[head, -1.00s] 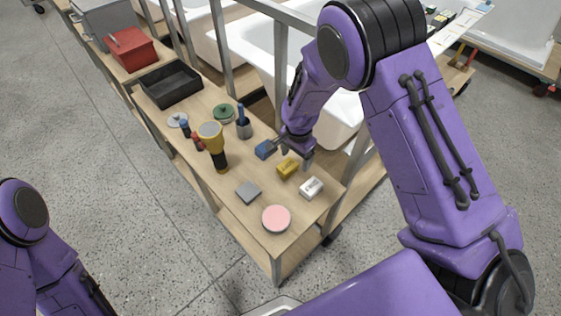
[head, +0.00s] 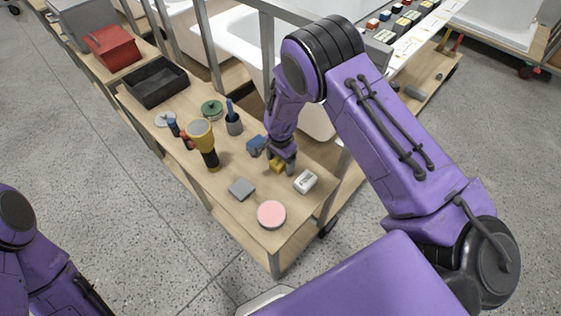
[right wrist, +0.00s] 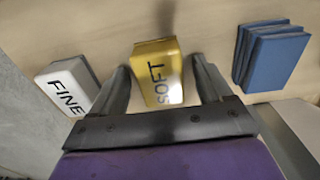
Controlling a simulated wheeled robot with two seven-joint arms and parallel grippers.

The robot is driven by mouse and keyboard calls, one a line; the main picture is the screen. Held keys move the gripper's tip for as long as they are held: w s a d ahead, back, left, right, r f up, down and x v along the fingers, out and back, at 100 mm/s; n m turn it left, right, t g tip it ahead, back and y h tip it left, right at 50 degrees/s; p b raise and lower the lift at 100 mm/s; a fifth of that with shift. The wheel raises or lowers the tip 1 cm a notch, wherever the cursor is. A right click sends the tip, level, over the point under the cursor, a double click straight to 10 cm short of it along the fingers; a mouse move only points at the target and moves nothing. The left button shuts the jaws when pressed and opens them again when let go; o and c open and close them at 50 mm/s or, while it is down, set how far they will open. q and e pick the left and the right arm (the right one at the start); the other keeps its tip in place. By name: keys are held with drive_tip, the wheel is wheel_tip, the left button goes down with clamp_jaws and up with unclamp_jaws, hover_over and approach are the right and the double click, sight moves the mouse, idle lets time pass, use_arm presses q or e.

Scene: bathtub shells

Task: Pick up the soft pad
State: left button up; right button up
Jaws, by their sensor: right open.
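The soft pad is a yellow block (right wrist: 157,75) marked "SOFT". In the right wrist view it lies on the table between the fingers of my right gripper (right wrist: 163,85). The gripper is open, with a finger on each side of the pad; I cannot tell whether they touch it. In the head view my right gripper (head: 279,158) is over the pad (head: 277,167), and partly hides it. A white block (right wrist: 66,87) marked "FINE" lies to the left in the wrist view, and blue pads (right wrist: 270,55) lie to the right. My left arm shows at the head view's left edge, its gripper out of frame.
A metal post rises close beside my right arm.

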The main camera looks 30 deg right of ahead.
drive_tip(key=c, duration=1)
drive_tip(key=shift+c, duration=0.2)
drive_tip(key=shift+w+r, duration=0.1)
drive_tip(key=shift+r, duration=0.4)
drive_tip(key=s+d+r+b, duration=0.1)
drive_tip(key=s+d+r, duration=0.3)
drive_tip(key=s+r, duration=0.8)
drive_tip(key=shift+s+d, duration=0.2)
drive_tip(key=shift+s, duration=0.55)
drive_tip(key=shift+o, duration=0.5)
